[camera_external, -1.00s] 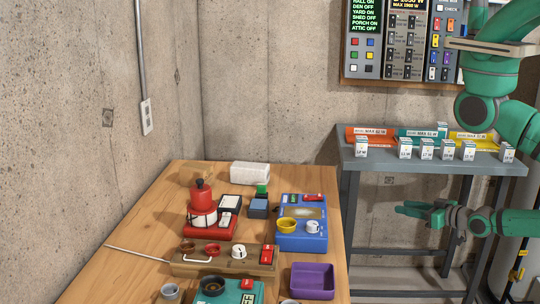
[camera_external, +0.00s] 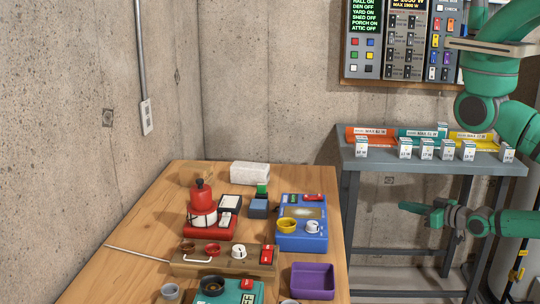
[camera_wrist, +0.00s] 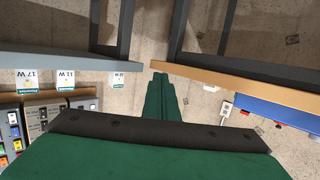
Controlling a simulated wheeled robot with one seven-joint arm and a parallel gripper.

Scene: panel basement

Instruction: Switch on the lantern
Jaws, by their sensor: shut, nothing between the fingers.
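The red lantern (camera_external: 203,194) with a white middle stands upright on a red base (camera_external: 208,232) on the wooden table. White switch-like pieces (camera_external: 226,212) sit on the base to its right; their setting is too small to read. My gripper (camera_external: 402,206) is right of the table, in front of the grey bench and well apart from the lantern. Its green fingers point left, and in the wrist view (camera_wrist: 160,76) they are together and empty. The lantern cannot be made out in the wrist view.
On the wooden table (camera_external: 180,182), a blue box (camera_external: 302,241), brown block (camera_external: 215,266), teal box (camera_external: 236,294) and purple tray (camera_external: 312,280) surround the base. A thin rod (camera_external: 135,254) juts past the left edge. The grey bench (camera_external: 430,165) holds small boxes. Open air lies between gripper and table.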

